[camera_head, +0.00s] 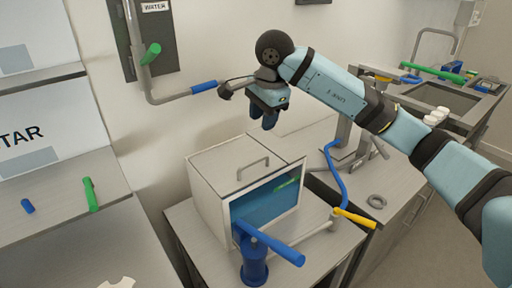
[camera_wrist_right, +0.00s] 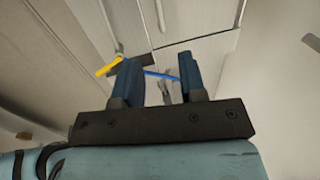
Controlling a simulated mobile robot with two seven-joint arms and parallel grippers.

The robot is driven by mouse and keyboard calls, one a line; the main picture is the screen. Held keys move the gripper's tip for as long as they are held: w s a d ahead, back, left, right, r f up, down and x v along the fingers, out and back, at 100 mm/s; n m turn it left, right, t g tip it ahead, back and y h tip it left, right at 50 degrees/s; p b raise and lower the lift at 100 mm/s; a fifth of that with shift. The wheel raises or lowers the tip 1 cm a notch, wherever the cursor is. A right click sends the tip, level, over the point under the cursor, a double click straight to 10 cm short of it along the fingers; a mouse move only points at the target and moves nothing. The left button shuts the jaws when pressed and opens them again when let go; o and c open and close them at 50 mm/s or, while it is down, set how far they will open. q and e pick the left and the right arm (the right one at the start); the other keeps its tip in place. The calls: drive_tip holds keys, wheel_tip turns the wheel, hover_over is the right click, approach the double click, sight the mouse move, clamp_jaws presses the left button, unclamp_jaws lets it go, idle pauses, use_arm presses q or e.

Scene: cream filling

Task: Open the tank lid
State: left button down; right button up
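The tank (camera_head: 222,198) is a light metal box on a small metal table in the middle of the head view. Its lid (camera_head: 225,168) lies flat on top and looks closed, with a thin bar handle (camera_head: 252,168). The front has a blue window (camera_head: 268,203). My right gripper (camera_head: 265,122) hangs above and behind the lid, near the wall, apart from the handle. In the right wrist view its two blue fingers (camera_wrist_right: 156,80) stand apart with nothing between them. My left gripper does not show.
A pipe with a blue-handled end (camera_head: 204,87) runs along the wall close to my right gripper. A bench with a sink (camera_head: 440,98) is at the right; shelves (camera_head: 60,208) are at the left.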

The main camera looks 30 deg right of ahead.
sight(256, 161)
drive_tip(key=f, duration=0.4)
drive_tip(key=w+f+p, duration=0.1)
drive_tip(key=f, duration=0.4)
drive_tip(key=w+f, duration=0.1)
drive_tip(key=f, duration=0.3)
drive_tip(key=shift+w+a+f, duration=0.2)
drive_tip(key=shift+w, duration=0.05)
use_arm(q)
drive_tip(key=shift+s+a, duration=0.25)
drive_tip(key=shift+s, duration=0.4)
use_arm(e)
drive_tip(key=shift+c, duration=0.2)
clamp_jaws()
